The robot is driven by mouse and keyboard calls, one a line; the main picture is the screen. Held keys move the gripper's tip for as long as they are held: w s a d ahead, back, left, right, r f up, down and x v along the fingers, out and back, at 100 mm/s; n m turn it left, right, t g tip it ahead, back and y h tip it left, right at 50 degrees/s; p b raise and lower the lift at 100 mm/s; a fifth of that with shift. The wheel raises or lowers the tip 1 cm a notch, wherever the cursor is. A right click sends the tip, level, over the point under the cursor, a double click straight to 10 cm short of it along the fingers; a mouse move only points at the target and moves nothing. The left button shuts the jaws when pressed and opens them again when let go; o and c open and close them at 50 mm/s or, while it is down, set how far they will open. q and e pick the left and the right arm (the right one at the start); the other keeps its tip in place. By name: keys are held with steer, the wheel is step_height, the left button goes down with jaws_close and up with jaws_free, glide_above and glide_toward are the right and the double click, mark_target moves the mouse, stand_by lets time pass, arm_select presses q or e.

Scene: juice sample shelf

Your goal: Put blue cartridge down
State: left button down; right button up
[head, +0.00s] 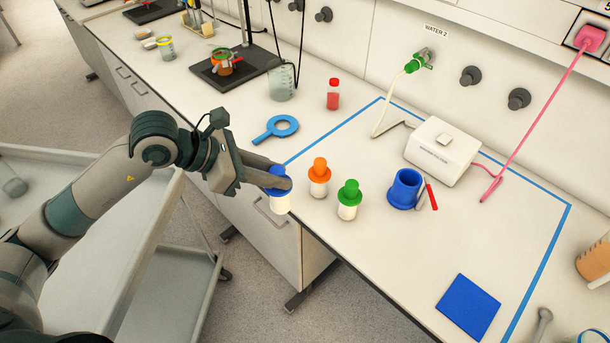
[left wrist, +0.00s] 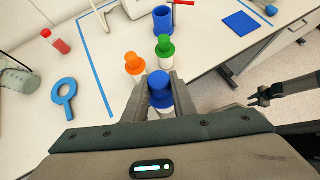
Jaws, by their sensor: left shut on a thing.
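The blue cartridge (head: 280,204), with a blue cap and white body, is upright between the fingers of my left gripper (head: 283,182). It is at the bench's front edge; I cannot tell if its base touches the bench. In the left wrist view its blue cap (left wrist: 159,88) shows between the two fingers (left wrist: 158,95), which hide much of its body. The orange cartridge (head: 319,178) and green cartridge (head: 348,199) stand upright to its right, apart from it. My right gripper (left wrist: 262,96) shows small and dark in the left wrist view; its opening is unclear.
A blue ring-shaped tool (head: 280,127) lies behind the blue cartridge. A blue cup (head: 405,189), red-handled tool (head: 431,195), white box (head: 442,151) and blue square (head: 468,306) are on the bench (head: 385,250) inside blue tape. A red bottle (head: 333,95) stands farther back.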

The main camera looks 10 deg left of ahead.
arm_select(q)
steer(key=shift+t, duration=0.3)
steer(key=shift+a+r, duration=0.25)
steer(key=shift+a, duration=0.8)
steer(key=shift+a+r, duration=0.2)
steer(key=shift+a, duration=0.8)
steer(key=shift+a+f, duration=0.1)
step_height(320, 180, down, 8)
steer(key=b, duration=0.7)
steer(key=shift+s+a+n, duration=0.25)
steer(key=shift+a+n, duration=0.1)
steer(key=shift+n, duration=0.05)
steer(key=shift+d, duration=0.1)
